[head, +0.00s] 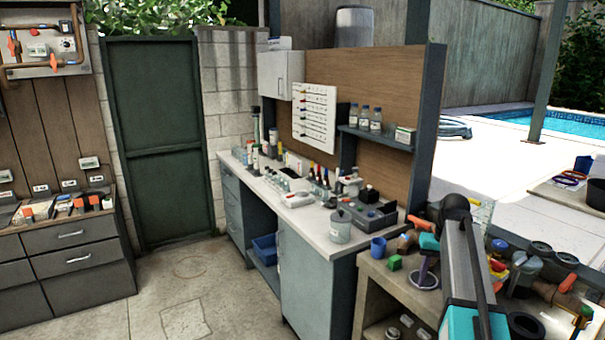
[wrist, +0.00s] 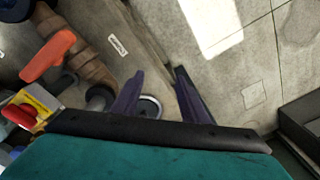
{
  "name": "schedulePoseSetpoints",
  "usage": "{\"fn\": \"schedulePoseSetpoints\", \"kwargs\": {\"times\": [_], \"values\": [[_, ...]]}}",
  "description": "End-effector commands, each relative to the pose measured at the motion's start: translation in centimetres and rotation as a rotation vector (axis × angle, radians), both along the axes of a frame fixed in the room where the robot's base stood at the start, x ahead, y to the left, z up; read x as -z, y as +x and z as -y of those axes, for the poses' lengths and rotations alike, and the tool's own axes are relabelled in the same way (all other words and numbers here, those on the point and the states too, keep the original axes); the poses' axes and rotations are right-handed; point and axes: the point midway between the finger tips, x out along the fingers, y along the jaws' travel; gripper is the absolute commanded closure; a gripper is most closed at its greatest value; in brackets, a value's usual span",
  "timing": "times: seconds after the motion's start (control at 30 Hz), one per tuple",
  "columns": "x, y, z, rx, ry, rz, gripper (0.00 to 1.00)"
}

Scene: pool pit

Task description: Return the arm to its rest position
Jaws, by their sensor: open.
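My gripper (wrist: 159,76) shows in the wrist view as two dark purple fingers on a teal body. The fingers are apart, with nothing between their tips. In the head view my gripper (head: 425,280) hangs over the left part of the cluttered bench at lower right, with my arm behind it to the right. I cannot tell how high the fingertips are above the bench.
The bench (head: 377,283) holds a blue cup (head: 378,247), a green block (head: 395,262) and several pipe fittings. An orange-handled valve (wrist: 48,56) is left of the fingers in the wrist view. A long counter (head: 335,248) stands behind; the paved floor (head: 185,285) at left is clear.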

Motion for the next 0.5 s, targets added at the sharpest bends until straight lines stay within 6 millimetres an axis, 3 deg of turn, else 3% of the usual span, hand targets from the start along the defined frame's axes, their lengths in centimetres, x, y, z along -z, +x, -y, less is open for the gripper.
{"fn": "schedulePoseSetpoints", "kwargs": {"times": [0.03,0.1,0.5], "values": [[2.7,-0.4,-0.8,-0.009,0.007,-0.022,0.60],[5.4,-0.8,-1.9,-0.022,0.014,-0.047,0.60],[20.5,-4.6,-7.6,-0.082,0.048,-0.188,0.60]]}}
